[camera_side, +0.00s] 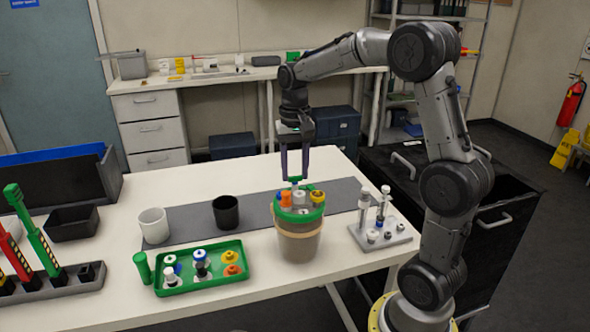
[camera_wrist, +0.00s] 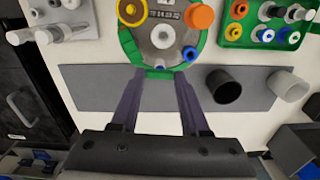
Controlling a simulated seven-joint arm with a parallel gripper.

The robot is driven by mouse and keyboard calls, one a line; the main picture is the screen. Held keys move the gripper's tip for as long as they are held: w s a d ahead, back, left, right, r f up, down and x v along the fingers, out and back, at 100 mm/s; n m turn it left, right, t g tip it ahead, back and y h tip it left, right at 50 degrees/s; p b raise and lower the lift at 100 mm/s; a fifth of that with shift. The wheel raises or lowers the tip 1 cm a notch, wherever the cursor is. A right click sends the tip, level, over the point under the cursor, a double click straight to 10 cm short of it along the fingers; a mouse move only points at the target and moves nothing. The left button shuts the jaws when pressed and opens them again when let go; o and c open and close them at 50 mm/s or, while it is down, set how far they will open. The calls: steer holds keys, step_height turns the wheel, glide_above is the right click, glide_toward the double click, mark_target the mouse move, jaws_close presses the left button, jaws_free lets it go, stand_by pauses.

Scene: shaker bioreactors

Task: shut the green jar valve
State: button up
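The jar (camera_side: 298,240) has a tan band and a green lid (camera_side: 287,214). The lid carries an orange cap, a yellow ring, a grey centre port and blue parts. In the wrist view the green lid (camera_wrist: 130,46) is at top centre, and a small green tab (camera_wrist: 158,74) stands out from its near edge. My gripper (camera_side: 295,177) points down over the lid. In the wrist view the fingertips (camera_wrist: 159,73) lie on either side of the green tab. I cannot tell whether they touch it.
A black cup (camera_side: 226,212) and a white cup (camera_side: 154,226) stand on the grey mat (camera_side: 185,221). A green tray (camera_side: 205,284) of fittings lies in front. A grey rack (camera_side: 384,238) with syringe-like parts stands right of the jar. Green and red tools stand far left.

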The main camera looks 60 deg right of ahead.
steer(key=o, duration=0.4)
step_height(320, 180, up, 14)
steer(key=shift+f, duration=0.1)
stand_by(0.5)
